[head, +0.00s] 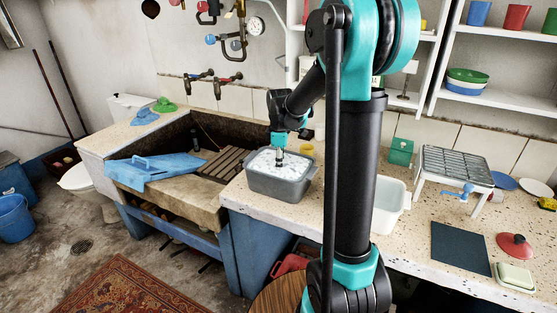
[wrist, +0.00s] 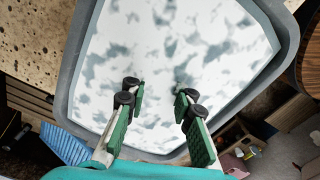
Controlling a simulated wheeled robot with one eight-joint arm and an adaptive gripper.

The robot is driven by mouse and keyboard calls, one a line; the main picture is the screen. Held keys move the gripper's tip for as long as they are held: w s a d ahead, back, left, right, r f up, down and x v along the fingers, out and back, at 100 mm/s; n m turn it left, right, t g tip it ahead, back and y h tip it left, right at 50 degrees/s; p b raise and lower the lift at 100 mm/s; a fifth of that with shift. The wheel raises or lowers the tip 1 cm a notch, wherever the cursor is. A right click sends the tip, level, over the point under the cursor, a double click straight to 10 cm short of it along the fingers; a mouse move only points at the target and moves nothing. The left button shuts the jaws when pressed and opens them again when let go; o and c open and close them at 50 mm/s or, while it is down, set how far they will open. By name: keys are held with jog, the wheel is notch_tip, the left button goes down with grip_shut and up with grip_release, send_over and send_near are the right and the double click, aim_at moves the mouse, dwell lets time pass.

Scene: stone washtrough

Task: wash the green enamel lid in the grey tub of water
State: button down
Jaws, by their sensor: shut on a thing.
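The grey tub (head: 283,188) stands on the speckled counter beside the stone trough, filled with water under white foam. Its rim (wrist: 284,60) frames the wrist view. My gripper (head: 279,158) points straight down into the tub. In the wrist view its two green-padded fingers (wrist: 158,95) stand apart with their tips at the foam. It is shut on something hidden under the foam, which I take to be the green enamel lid. No part of the lid shows clearly in either view.
A white basin (head: 391,208) is right of the tub. A wire rack on legs (head: 456,167), a dark mat (head: 461,247), a red lid (head: 515,246) and a soap dish (head: 515,277) lie further right. A blue cloth (head: 150,171) covers part of the trough (head: 178,137).

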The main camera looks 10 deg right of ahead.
jog(key=shift+s+d+f, duration=0.15)
jog(key=shift+f, duration=0.6)
jog(key=shift+w+f, duration=0.25)
jog(key=shift+f, duration=0.9)
jog(key=shift+r, duration=6.15)
jog(key=shift+r, duration=2)
